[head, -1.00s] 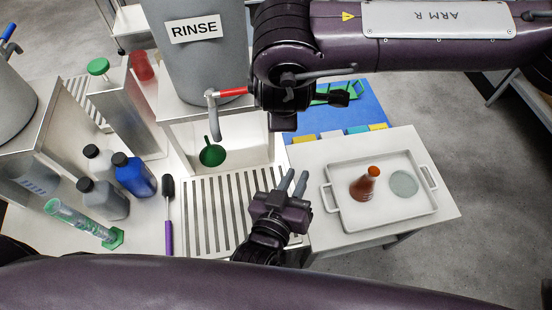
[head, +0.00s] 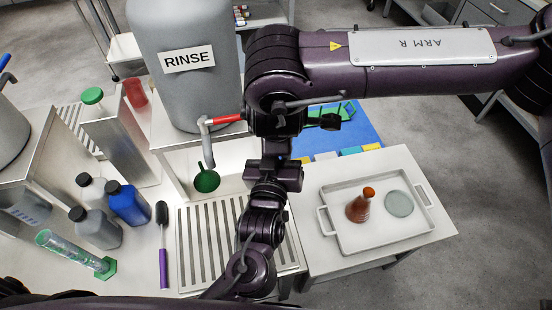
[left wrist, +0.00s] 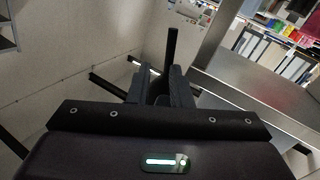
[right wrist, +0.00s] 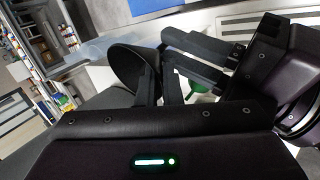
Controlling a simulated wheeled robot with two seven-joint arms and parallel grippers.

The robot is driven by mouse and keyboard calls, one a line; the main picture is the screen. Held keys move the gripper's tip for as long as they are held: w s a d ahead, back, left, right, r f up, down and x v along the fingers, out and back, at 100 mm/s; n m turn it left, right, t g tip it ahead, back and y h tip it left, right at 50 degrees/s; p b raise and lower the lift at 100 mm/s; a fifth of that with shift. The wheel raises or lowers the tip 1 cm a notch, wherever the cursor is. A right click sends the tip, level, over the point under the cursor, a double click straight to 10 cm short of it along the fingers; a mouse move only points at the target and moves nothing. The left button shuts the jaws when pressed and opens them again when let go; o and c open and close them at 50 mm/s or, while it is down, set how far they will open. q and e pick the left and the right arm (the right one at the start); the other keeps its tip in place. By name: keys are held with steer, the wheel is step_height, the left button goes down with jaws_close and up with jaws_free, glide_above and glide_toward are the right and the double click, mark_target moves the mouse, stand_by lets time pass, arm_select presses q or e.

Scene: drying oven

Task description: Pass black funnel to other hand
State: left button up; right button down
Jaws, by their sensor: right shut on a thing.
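The black funnel (right wrist: 128,66) shows in the right wrist view as a dark round cone at the tips of my right gripper (right wrist: 160,78), which is shut on it. My left gripper (head: 275,172) is raised in front of my right wrist in the head view. Its two fingers (right wrist: 190,55) also show in the right wrist view, spread apart, close beside the funnel and my right fingers. The left wrist view shows these fingers (left wrist: 160,82) with a gap between them. I cannot tell whether they touch the funnel. The funnel is not clearly visible in the head view.
A slotted drain board (head: 205,240) lies below. A white tray (head: 330,235) with a brown flask (head: 360,207) stands to the right. Several bottles are at left.

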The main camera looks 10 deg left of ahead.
arm_select(q)
steer(key=shift+w, duration=0.75)
steer(key=shift+r, duration=0.1)
jaws_close()
steer(key=shift+c, duration=2)
jaws_free()
steer(key=o, duration=0.4)
steer(key=shift+a, duration=0.15)
